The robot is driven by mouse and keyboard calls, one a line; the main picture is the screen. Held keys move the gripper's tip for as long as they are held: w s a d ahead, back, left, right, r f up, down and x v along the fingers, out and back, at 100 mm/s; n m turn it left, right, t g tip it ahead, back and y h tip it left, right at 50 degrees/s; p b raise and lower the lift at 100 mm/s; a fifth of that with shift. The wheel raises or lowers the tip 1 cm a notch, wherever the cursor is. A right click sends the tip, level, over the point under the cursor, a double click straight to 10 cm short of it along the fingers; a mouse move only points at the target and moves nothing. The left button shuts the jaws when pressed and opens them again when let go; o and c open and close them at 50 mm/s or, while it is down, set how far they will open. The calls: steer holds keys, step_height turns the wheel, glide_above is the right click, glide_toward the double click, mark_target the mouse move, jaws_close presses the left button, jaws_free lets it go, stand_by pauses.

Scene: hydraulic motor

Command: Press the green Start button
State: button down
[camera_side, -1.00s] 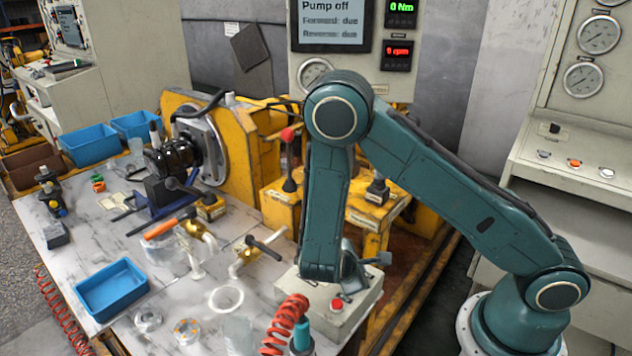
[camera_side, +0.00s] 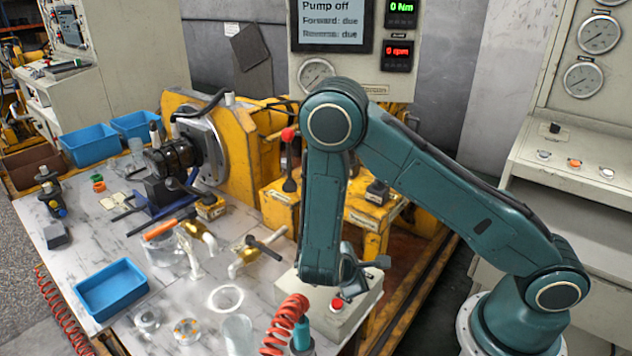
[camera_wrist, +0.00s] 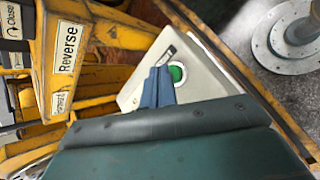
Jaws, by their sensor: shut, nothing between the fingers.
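The green Start button (camera_wrist: 177,74) shows in the wrist view, set in a white ring on the top of a pale control box (camera_wrist: 150,70). My gripper (camera_wrist: 160,70) is shut and empty, its blue fingers just left of the button in that view and partly overlapping its ring. I cannot tell if the fingertips touch the box. In the side view, the control box (camera_side: 355,318) stands at the bench's front right corner. Its red button (camera_side: 337,304) is visible. My arm hides the green button and the fingertips there.
A red coiled hose (camera_side: 285,322) rises just left of the box. Yellow blocks with lever handles (camera_side: 289,185) stand behind it, one labelled Reverse (camera_wrist: 67,47). A display (camera_side: 331,22) reads "Pump off". A blue tray (camera_side: 112,287) lies at the bench's left.

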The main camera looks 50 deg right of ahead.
steer(key=shift+f, duration=0.35)
stand_by(0.7)
steer(key=shift+r, duration=0.15)
stand_by(0.3)
steer(key=shift+r, duration=0.65)
steer(key=shift+r, duration=0.1)
steer(key=shift+r, duration=2.4)
